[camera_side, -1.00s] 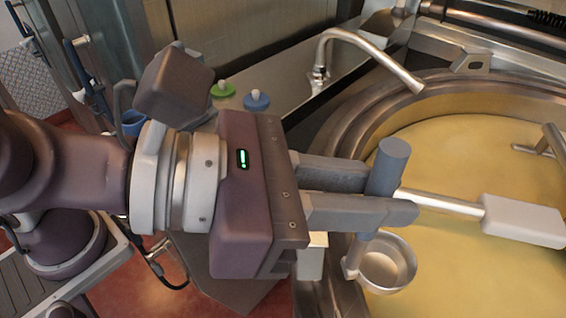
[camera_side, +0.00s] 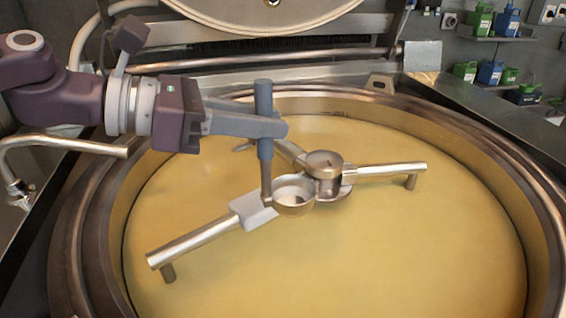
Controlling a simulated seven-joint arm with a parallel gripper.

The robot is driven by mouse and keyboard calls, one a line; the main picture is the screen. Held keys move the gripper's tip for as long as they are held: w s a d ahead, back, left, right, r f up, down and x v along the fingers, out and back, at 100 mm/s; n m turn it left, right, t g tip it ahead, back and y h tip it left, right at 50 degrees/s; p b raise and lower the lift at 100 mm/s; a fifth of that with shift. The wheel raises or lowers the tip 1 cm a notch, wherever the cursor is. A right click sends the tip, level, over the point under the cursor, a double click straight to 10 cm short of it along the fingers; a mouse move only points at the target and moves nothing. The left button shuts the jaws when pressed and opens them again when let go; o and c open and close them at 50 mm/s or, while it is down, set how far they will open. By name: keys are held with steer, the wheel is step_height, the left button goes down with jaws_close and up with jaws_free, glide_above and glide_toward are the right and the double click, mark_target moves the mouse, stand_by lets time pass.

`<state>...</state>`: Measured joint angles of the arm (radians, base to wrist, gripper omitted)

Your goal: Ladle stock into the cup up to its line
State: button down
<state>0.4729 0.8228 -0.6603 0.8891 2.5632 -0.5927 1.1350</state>
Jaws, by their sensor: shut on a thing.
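My gripper (camera_side: 268,126) is shut on the upright blue-grey handle of the ladle (camera_side: 264,136). The ladle's metal bowl (camera_side: 294,198) hangs at the lower end, over the kettle and in front of the mixer hub in this view. I cannot tell whether the bowl touches the mixer or how high it is above the stock. The bowl's inside looks pale, and I cannot tell whether it holds stock. The yellow stock (camera_side: 400,255) fills the wide kettle (camera_side: 540,235). I see no cup in this view.
The mixer hub (camera_side: 325,163) and its arms stand out of the stock close to the ladle, with a long arm (camera_side: 195,242) toward the lower left. A tap (camera_side: 70,143) is at the left rim. Bottles (camera_side: 490,72) stand on shelves at the upper right. The stock at right is clear.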

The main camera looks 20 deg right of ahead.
steer(key=w+a+f, duration=0.2)
steer(key=w+a, duration=0.1)
steer(key=w, duration=0.1)
step_height(320, 180, down, 20)
steer(key=shift+s+d, duration=0.1)
stand_by(0.8)
step_height(320, 180, up, 18)
steer(key=shift+r+m+g, duration=0.15)
steer(key=shift+m+g, duration=0.15)
steer(key=shift+g, duration=0.1)
stand_by(0.5)
